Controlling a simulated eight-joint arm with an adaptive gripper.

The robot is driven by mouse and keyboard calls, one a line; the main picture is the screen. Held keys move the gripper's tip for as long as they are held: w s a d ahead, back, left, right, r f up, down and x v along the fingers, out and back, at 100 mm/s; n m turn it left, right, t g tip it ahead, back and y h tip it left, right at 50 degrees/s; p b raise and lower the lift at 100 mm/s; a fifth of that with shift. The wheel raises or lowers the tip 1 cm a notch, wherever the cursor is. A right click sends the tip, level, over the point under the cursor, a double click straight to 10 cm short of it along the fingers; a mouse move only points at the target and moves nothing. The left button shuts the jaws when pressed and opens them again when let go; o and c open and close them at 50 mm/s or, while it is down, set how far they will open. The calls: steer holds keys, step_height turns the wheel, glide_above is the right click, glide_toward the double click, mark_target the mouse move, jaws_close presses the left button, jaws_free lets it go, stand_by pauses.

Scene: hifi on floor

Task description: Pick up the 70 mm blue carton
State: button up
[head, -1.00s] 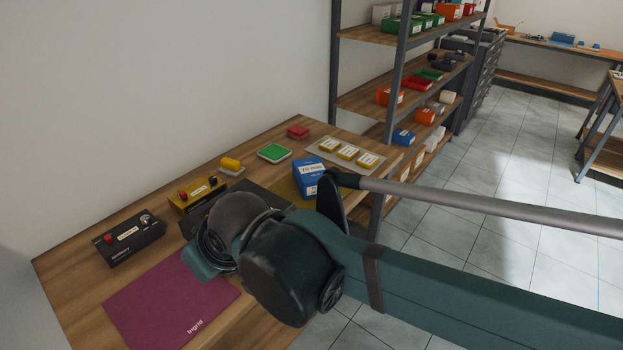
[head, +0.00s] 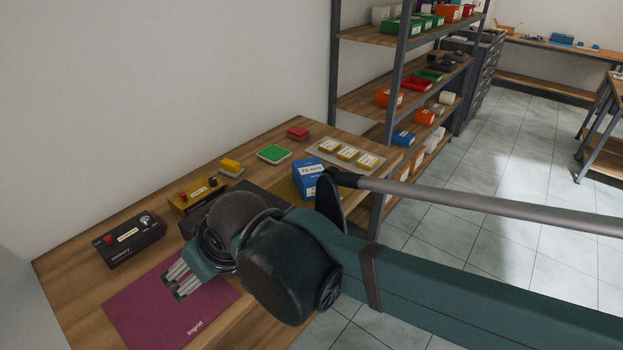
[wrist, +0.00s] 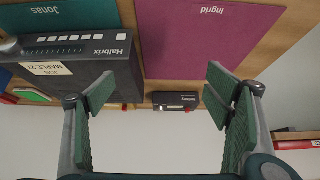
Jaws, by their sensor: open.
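The blue carton (head: 308,178), with a white label reading 70 mm, stands on the wooden workbench (head: 262,318) towards its right end, on a yellow mat (head: 285,192). My arm partly covers its lower right side. My gripper (head: 180,279) is over the purple mat (head: 165,306) near the front of the bench, well to the left of the carton. In the wrist view my gripper (wrist: 170,108) is open, with nothing between its two green pads.
A dark Halbrix box (wrist: 75,75) shows left of the fingers in the wrist view. A black box with a red button (head: 129,240), a yellow control box (head: 197,195), a green item (head: 274,153) and a tray of small yellow boxes (head: 373,168) stand on the bench. Shelves (head: 400,70) rise behind.

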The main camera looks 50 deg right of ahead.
steer(key=shift+m+h, duration=0.5)
steer(key=shift+m, duration=0.2)
steer(key=w+d+r+p, duration=0.1)
steer(key=d, duration=0.1)
steer(key=w+d+r+p, duration=0.1)
steer(key=w+d, duration=0.1)
steer(key=d, duration=0.1)
steer(key=w+d+r+p, duration=0.1)
steer(key=w+d+p, duration=0.1)
steer(key=shift+d+r, duration=0.2)
steer(key=w+d+r+m+g+p, duration=0.1)
steer(key=w+d+p, duration=0.15)
steer(key=d, duration=0.35)
steer(key=w+d+r+m+p, duration=0.1)
steer(key=w+d+p, duration=0.15)
steer(key=d, duration=0.45)
steer(key=m+g+h+p, duration=0.2)
steer(key=m+p, duration=0.1)
steer(key=p, duration=0.7)
glide_toward(312, 170)
steer(key=shift+x, duration=1.05)
steer(key=shift+d+f+y, duration=0.15)
steer(key=shift+y, duration=0.15)
steer(key=shift+x, duration=1.3)
steer(key=shift+w+f, duration=0.1)
steer(key=shift+f, duration=0.05)
